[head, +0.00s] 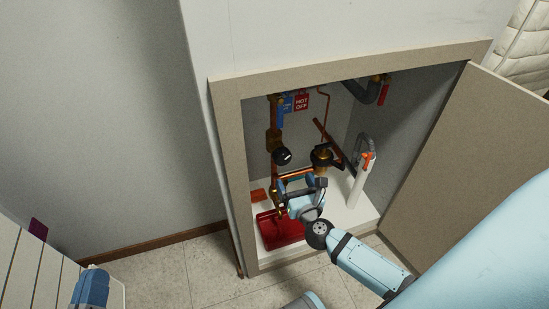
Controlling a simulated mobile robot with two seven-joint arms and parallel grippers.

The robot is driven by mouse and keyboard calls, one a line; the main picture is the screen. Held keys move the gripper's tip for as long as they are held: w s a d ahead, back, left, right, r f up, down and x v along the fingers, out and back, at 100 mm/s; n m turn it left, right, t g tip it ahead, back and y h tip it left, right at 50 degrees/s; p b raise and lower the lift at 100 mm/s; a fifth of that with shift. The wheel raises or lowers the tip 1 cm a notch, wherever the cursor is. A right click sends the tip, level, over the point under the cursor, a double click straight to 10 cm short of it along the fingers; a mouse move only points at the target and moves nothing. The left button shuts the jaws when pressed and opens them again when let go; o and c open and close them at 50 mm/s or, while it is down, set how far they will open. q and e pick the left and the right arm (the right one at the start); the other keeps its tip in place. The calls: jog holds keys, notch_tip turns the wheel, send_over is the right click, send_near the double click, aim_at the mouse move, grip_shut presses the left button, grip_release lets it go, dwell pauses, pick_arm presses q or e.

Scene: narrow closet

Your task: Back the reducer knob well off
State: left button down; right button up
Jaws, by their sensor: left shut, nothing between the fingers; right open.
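A dark round knob (322,156) sits on brass pipework inside the open wall cabinet; I take it to be the reducer knob. A round black gauge (282,156) is to its left. My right gripper (299,184) reaches into the cabinet from the lower right. It is open, just below the knob and gauge, with its fingers near the copper pipe. Whether a finger touches the pipe or the knob I cannot tell. My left gripper (92,270) is at the lower left, outside the cabinet and away from the pipework. It is shut and empty.
A red tray (272,239) lies on the white cabinet floor. A white cylinder with an orange part (357,187) stands at right. Blue and red tags (302,102) hang above. The cabinet door (477,165) is open at right; white slats (45,270) stand at lower left.

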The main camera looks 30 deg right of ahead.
aim_at(280, 154)
jog(key=b+x, duration=0.1)
jog(key=x, duration=1.1)
jog(key=shift+w+b, duration=0.1)
jog(key=shift+b, duration=0.2)
pick_arm(q)
notch_tip(280, 154, down, 2)
jog(key=shift+w+d+f+g, duration=0.1)
jog(key=shift+d+f+g, duration=0.1)
jog(key=shift+g, duration=0.2)
jog(key=shift+a, duration=0.1)
pick_arm(e)
jog(key=c, duration=0.9)
